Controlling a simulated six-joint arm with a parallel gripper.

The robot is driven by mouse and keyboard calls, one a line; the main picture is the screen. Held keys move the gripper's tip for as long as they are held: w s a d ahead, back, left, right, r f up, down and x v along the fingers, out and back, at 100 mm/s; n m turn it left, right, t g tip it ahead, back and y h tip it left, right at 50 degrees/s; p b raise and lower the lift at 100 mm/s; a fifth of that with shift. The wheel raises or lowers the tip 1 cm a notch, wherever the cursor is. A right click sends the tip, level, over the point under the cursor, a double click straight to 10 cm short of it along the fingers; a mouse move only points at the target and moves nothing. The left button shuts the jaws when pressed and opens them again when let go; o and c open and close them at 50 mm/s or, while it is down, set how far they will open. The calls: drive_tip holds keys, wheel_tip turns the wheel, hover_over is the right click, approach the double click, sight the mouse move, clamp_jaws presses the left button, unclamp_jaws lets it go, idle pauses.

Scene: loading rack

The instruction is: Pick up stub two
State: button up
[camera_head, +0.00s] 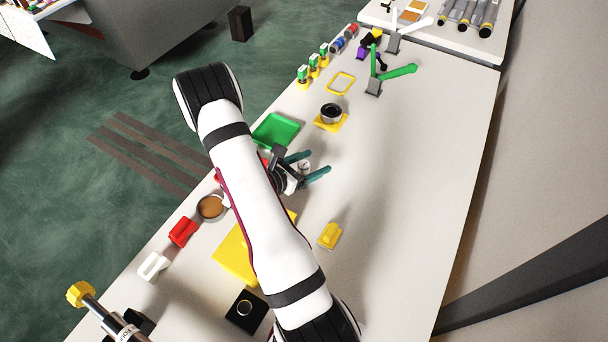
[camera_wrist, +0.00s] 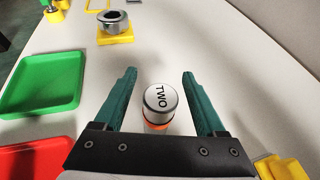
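Stub two (camera_wrist: 160,100) is a short cylinder with a silver top lettered "TWO" and an orange band below. In the wrist view it stands upright on the table between the two teal fingers of my gripper (camera_wrist: 159,100). A gap shows on each side of it, so the fingers are open and do not touch it. In the head view my gripper (camera_head: 307,165) is over the middle of the table, and the stub's pale top (camera_head: 304,167) shows between the fingers, partly hidden by them.
A green tray (camera_wrist: 42,84) and a red tray (camera_wrist: 35,160) lie to the left. A yellow base (camera_wrist: 115,37) with a dark-centred metal ring stands ahead. A yellow block (camera_head: 330,235) sits nearby. The table's right side (camera_head: 420,160) is clear.

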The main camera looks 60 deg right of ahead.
clamp_jaws()
drive_tip(key=shift+r, duration=0.1)
